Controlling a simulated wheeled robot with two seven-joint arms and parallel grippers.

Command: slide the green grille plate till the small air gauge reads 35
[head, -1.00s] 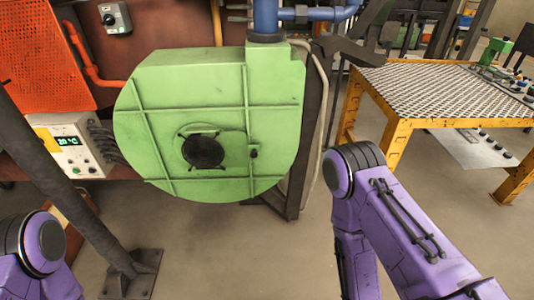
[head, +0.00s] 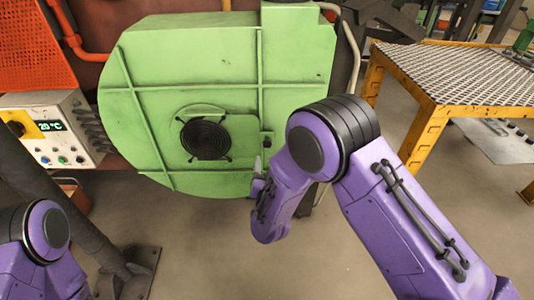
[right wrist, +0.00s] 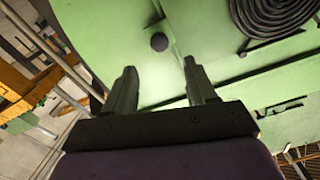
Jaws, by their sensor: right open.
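The green grille plate (head: 238,127) lies flat on the front of the round green blower housing, beside the round black grille (head: 206,139). A small dark knob (head: 266,142) is at its right end. In the right wrist view the knob (right wrist: 159,42) shows between and beyond my fingertips, with part of the grille (right wrist: 275,15) at the upper right. My right gripper (right wrist: 159,68) is open and empty, apart from the knob. In the head view it is mostly behind my forearm, just below the knob. My left gripper is out of view. I cannot see the small air gauge.
A control box (head: 48,138) at the left has a lit display that seems to read 20 °C. A dark slanted post (head: 62,215) stands in front of it. A yellow-framed table (head: 428,112) is at the right. The floor below the housing is clear.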

